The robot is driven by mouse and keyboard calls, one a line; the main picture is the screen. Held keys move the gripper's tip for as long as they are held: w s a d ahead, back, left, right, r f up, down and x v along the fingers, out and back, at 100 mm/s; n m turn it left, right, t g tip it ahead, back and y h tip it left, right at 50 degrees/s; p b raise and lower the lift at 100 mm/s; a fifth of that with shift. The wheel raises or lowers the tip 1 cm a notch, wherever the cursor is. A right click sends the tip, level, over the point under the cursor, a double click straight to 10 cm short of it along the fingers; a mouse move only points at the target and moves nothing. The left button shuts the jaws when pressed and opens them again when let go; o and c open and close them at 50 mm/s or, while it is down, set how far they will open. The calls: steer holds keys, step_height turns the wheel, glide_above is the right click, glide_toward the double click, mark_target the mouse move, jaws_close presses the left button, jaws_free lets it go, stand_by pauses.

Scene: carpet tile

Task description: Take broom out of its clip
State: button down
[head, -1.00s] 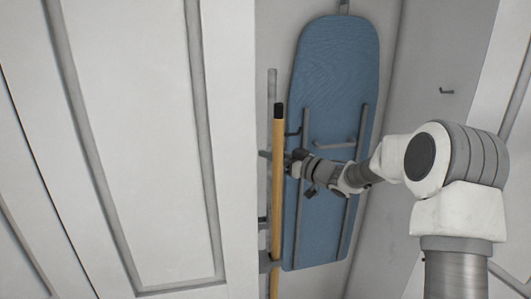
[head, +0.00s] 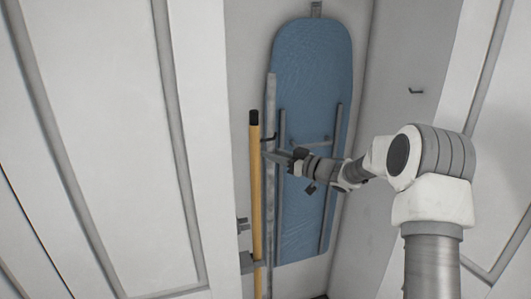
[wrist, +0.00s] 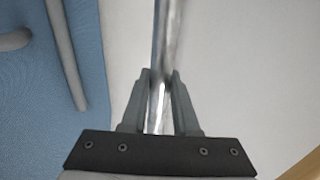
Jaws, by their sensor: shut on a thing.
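A grey metal pole (head: 270,180) stands upright between the yellow handle and the ironing board. My gripper (head: 272,155) is shut on it at its upper part. In the wrist view the same pole (wrist: 168,40) runs between my two fingers (wrist: 160,100). A yellow handle with a black tip (head: 256,190) stands just left of it. The lower ends of both are out of view, so I cannot tell from a head which one is the broom. A small grey clip (head: 243,225) on the wall left of the yellow handle looks empty.
A blue ironing board (head: 312,80) hangs on the back wall close behind my gripper. A lower bracket (head: 247,263) sits by the yellow handle. A white door panel (head: 95,150) fills the left. A small hook (head: 416,91) is on the right wall.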

steer(key=shift+d+r, duration=0.1)
steer(key=shift+r, duration=0.1)
steer(key=s+d, duration=0.3)
steer(key=s, duration=0.9)
steer(key=s+d, duration=0.4)
steer(key=s, duration=0.8)
steer(key=shift+p, duration=0.35)
steer(key=shift+f, duration=0.1)
